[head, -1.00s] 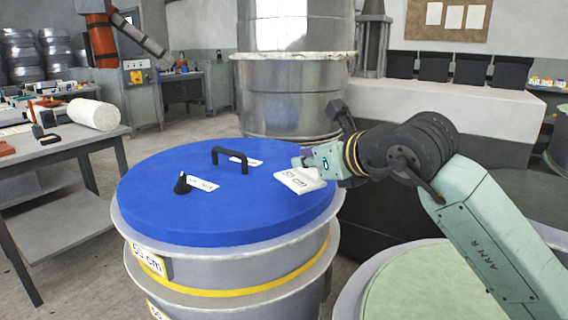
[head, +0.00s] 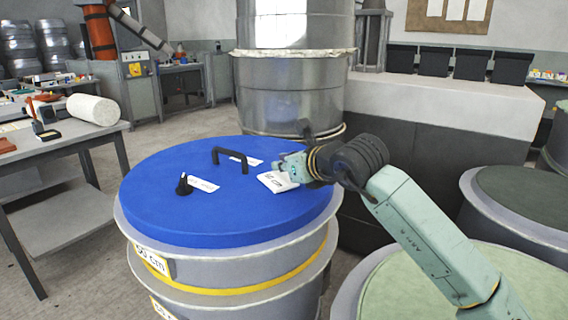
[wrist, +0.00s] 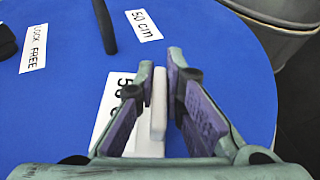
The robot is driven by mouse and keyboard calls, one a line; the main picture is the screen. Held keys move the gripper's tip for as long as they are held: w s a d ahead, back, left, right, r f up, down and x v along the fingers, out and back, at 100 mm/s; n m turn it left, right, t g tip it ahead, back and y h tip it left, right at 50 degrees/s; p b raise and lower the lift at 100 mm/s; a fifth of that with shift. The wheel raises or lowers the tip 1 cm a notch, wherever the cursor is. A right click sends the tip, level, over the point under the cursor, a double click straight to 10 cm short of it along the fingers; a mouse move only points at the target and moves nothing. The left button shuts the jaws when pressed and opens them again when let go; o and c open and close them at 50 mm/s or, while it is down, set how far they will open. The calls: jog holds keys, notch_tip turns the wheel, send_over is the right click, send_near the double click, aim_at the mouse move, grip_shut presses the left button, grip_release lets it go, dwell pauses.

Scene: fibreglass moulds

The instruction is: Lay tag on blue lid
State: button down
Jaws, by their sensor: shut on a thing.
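The blue lid (head: 150,210) is round and lies on a grey drum; it also fills most of the wrist view (wrist: 60,115). My gripper (head: 287,166) is over the lid's right side. In the wrist view my gripper (wrist: 160,70) has its two purple-padded fingers on either side of a white raised part of the tag (wrist: 158,105). The tag's flat face, with partly hidden "50 c" print, lies to the left of the fingers. In the head view the white tag (head: 275,183) is low over the lid; I cannot tell whether it touches.
A black handle (head: 231,154), a black knob (head: 183,186), a "LOCK FREE" label (wrist: 34,48) and a "50 cm" label (wrist: 143,25) are on the lid. Its front is clear. A pale green-topped drum (head: 400,285) stands at right, a workbench (head: 75,133) at left.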

jog(key=shift+f, duration=0.2)
jog(key=c, duration=1.7)
grip_release()
jog(key=shift+r, duration=0.1)
jog(key=shift+r, duration=0.25)
jog(key=b+v, duration=0.1)
jog(key=v, duration=1.1)
jog(key=shift+f+b, duration=0.15)
jog(key=shift+b, duration=0.25)
